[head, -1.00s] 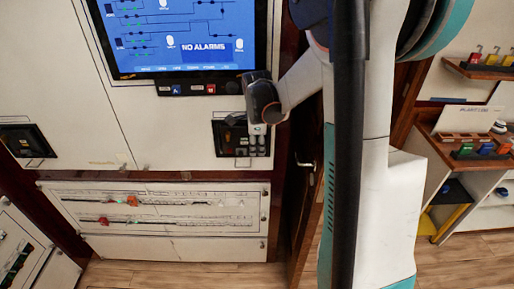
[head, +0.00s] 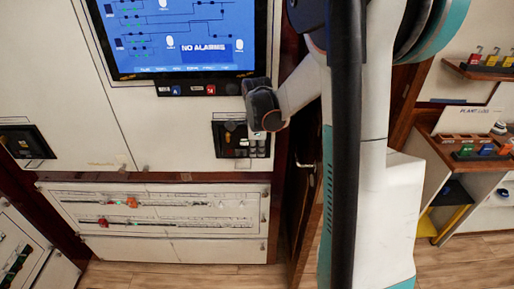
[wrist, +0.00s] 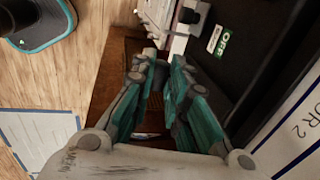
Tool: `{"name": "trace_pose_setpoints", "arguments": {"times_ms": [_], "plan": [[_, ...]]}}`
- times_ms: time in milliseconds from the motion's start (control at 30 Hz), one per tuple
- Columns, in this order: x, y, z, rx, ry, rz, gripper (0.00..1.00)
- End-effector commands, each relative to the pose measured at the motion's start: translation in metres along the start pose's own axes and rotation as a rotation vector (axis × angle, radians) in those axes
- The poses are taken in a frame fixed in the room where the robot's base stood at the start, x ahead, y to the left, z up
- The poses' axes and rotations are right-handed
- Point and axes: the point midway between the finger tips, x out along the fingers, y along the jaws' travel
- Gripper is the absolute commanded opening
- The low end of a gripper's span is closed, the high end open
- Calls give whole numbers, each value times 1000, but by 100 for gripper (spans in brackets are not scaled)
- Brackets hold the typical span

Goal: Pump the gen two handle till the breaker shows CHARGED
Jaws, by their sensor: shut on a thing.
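The breaker (head: 226,139) is a dark recessed unit in the white panel below the screen. Its handle is mostly hidden by my gripper, and I cannot make out its angle. My gripper (head: 257,148) is at the right part of this recess, pointing down. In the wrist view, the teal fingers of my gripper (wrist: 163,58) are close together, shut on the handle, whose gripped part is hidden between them. A green label (wrist: 222,38), seemingly reading OPEN, shows on the breaker face. A panel label ending in "OR 2" (wrist: 300,80) is beside it. No CHARGED sign is legible.
A similar dark recessed unit (head: 25,142) is at the left. The blue screen (head: 180,35) above reads NO ALARMS. Drawer-like panels (head: 160,210) with red and green marks lie below. A shelf with coloured items (head: 485,150) stands at the right.

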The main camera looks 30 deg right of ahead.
Motion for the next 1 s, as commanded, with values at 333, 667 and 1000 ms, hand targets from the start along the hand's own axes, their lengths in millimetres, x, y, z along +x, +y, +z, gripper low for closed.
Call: {"name": "trace_pose_setpoints", "arguments": {"times_ms": [333,667,1000], "plan": [[13,21,0,-3,0,-202,0],[28,37,0,-2,-1,-421,0],[32,42,0,-1,-1,-528,0]]}}
